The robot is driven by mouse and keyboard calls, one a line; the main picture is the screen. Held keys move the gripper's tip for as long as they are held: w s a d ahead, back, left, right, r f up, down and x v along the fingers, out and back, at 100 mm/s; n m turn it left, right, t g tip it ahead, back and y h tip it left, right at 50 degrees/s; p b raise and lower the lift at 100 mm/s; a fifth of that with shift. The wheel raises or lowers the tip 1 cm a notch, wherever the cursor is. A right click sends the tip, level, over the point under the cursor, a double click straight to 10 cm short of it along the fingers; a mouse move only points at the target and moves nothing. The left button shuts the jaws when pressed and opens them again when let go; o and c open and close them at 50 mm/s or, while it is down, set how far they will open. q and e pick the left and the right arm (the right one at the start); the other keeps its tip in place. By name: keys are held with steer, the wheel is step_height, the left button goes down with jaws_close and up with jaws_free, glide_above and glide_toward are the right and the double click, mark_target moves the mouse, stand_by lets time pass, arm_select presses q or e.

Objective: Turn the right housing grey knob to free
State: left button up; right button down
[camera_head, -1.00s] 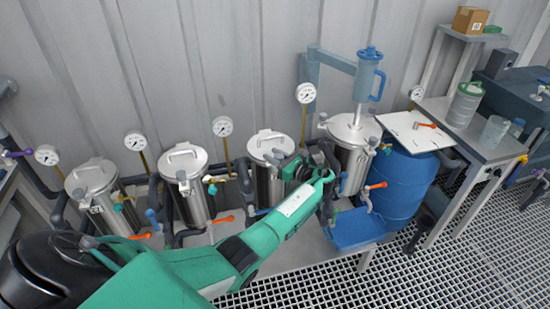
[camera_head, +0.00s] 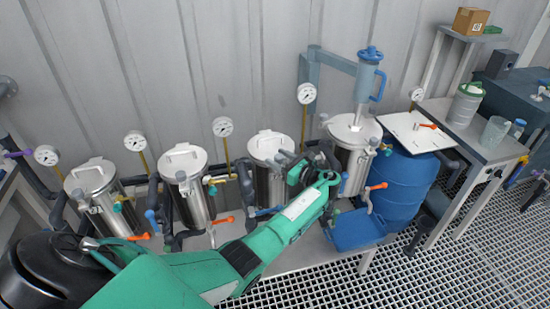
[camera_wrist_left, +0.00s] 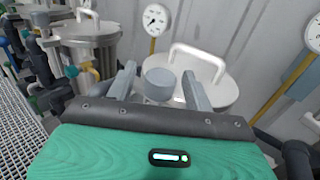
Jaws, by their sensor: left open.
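My left gripper (camera_head: 297,168) is at the right front of the third steel vessel (camera_head: 268,182), counting from the left, in the head view. In the left wrist view, my left gripper (camera_wrist_left: 160,88) is open. The round grey knob (camera_wrist_left: 158,83) shows between its two grey fingers, with the vessel lid (camera_wrist_left: 215,92) and its white handle behind. Whether a finger touches the knob cannot be told. The knob cannot be made out clearly in the head view. My right gripper is not in view.
A fourth vessel (camera_head: 352,165) stands just right of the hand, near a blue drum (camera_head: 405,190). Pressure gauges (camera_head: 222,126) line the wall on thin stems. Orange-handled valves (camera_head: 223,220) and pipes sit low between the vessels. Grated floor is clear at the front right.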

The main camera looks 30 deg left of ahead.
arm_select(q)
steer(key=s+d+b, duration=0.1)
steer(key=d+b, duration=0.1)
steer(key=d, duration=1)
steer(key=shift+b, duration=0.3)
steer(key=shift+s, duration=0.1)
steer(key=s+f+t+h, duration=0.1)
steer(key=s+f+h, duration=0.2)
steer(key=f, duration=0.8)
steer(key=s+f+h, duration=0.2)
steer(key=s+f, duration=0.2)
steer(key=f, duration=0.7)
steer(key=s+f+t+h, duration=0.1)
steer(key=s+f+h, duration=0.2)
steer(key=f, duration=0.8)
steer(key=s+d+f+n+g+h, duration=0.2)
steer(key=s+f+n+h, duration=0.25)
steer(key=s+f, duration=1.35)
steer(key=s+f+n+h, duration=0.1)
steer(key=s+f+n, duration=0.2)
steer(key=s, duration=0.7)
steer(key=s+d+f+n+h, duration=0.1)
steer(key=s+n, duration=0.4)
steer(key=s, duration=0.6)
steer(key=s+d+f+n+h, duration=0.1)
steer(key=s+f+n+h, duration=0.2)
steer(key=s+f, duration=0.3)
steer(key=s+n, duration=0.1)
steer(key=s, duration=0.4)
steer(key=shift+g, duration=0.4)
